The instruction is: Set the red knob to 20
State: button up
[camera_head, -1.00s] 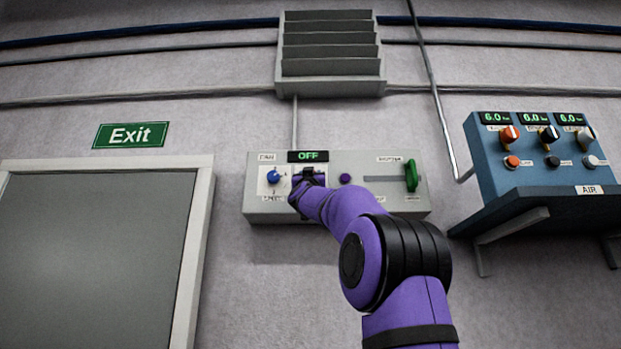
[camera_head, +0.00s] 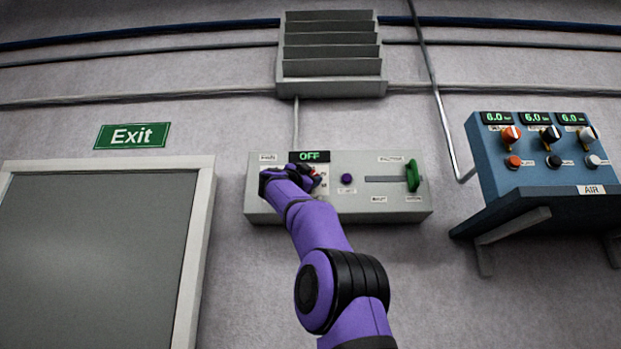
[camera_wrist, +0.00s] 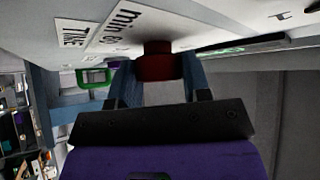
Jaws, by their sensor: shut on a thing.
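The red knob (camera_wrist: 156,62) is on the face of the grey control panel (camera_head: 362,205). In the wrist view it sits between the two blue fingers of my gripper (camera_wrist: 160,76), which is shut on it. In the head view my gripper (camera_head: 305,176) covers most of the dial, and only a bit of red shows beside it. The display (camera_head: 310,156) above the dial reads OFF. The knob's pointer and most of its scale are hidden, so its setting cannot be read.
A purple button (camera_head: 346,178) and a green slider handle (camera_head: 412,175) are right of the dial. The blue switch at the panel's left is hidden behind my wrist. A blue air panel (camera_head: 545,175) projects from the wall at right. An exit sign (camera_head: 132,136) hangs above a door.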

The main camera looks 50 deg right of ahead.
jog(key=shift+f+m+g+y, duration=0.1)
jog(key=shift+m+g+y, duration=0.2)
jog(key=shift+m+g, duration=0.4)
jog(key=o, duration=0.9)
jog(key=shift+d+t, duration=0.1)
jog(key=shift+t, duration=0.2)
jog(key=v, duration=1.1)
